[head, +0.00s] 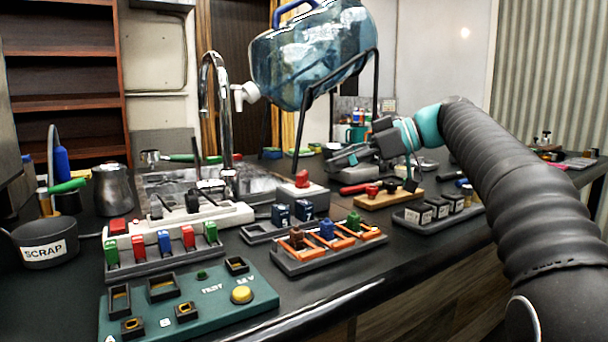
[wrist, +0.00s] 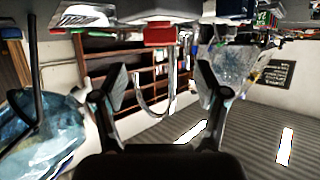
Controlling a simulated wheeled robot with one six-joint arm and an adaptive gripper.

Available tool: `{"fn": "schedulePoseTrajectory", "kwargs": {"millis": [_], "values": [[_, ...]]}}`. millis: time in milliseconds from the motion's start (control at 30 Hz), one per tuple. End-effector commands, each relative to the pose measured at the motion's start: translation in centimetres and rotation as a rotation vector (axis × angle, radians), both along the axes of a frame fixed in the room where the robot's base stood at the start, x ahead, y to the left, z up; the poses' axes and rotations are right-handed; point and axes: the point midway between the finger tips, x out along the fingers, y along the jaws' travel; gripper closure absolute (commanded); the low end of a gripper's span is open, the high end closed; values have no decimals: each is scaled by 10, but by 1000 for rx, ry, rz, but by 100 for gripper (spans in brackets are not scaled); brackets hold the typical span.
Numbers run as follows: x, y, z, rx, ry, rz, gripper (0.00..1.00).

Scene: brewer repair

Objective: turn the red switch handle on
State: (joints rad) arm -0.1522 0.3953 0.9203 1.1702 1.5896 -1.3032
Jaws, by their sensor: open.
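A wooden board (head: 385,202) near the middle of the counter carries red and black knobs. A red bar-shaped handle (head: 356,188) lies low at its left end and looks like the switch handle. A red block (head: 302,179) on a pale base, to its left, is another red part, so I cannot be sure which is the switch. My gripper (head: 335,160) is open and empty, above and behind the board, pointing left, apart from both. In the wrist view my open fingers (wrist: 160,85) have nothing between them. A red block (wrist: 160,34) shows beyond them at the top.
Racks of coloured blocks (head: 165,262), an orange-slotted tray (head: 330,255) and a green test panel (head: 190,305) fill the front. A tray of labelled blocks (head: 440,215) sits right of the board.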

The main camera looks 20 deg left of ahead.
Motion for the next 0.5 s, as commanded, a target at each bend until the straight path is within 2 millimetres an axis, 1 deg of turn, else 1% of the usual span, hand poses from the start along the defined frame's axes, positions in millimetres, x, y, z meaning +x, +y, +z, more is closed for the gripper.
{"fn": "schedulePoseTrajectory", "kwargs": {"millis": [33, 300, 500], "values": [[-2, 10, -4, -1, 1, 4, 27], [-4, 52, -22, -1, 2, 0, 27], [-3, 71, -31, -1, 2, -4, 27]]}}
